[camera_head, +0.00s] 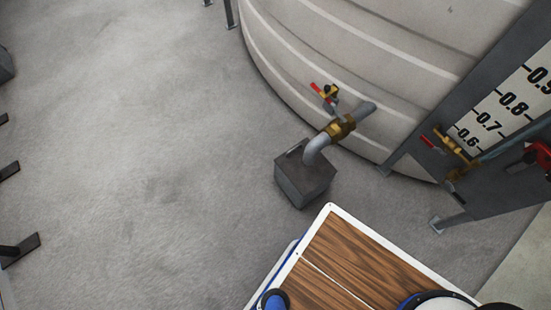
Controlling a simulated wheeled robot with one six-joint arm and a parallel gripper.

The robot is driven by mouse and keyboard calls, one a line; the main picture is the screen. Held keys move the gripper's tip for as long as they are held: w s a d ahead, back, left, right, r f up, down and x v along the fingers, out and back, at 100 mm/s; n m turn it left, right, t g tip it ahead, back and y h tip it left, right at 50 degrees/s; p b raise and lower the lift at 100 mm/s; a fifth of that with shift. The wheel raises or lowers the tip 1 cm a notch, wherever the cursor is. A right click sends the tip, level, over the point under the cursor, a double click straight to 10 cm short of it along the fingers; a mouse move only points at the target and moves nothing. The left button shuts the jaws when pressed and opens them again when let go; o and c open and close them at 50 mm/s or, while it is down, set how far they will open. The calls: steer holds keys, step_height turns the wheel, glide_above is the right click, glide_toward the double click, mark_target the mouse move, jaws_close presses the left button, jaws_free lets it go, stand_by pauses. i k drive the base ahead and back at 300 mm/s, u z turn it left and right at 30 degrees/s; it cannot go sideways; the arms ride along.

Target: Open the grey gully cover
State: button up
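A dark grey box-shaped gully (306,188) stands on the floor near the middle of the view, beside the large tank. Its grey top, the cover (291,163), looks closed, but it is small and partly hidden by the pipe. A thin raised edge or handle shows at the top's far left side; I cannot tell which. A grey bent pipe (316,148) comes down from the tank onto or into the top. My gripper is not in view; only parts of my own body show at the bottom edge.
The large pale tank (350,60) fills the upper right. A brass valve with a red lever (318,90) and a brass fitting (341,128) stick out above the gully. A level scale (510,105) stands at right. The floor left of the gully is clear.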

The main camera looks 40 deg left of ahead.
mark_target(305, 178)
steer(key=u, duration=0.95)
steer(key=k, duration=0.35)
steer(key=u, duration=0.3)
steer(key=i, duration=0.85)
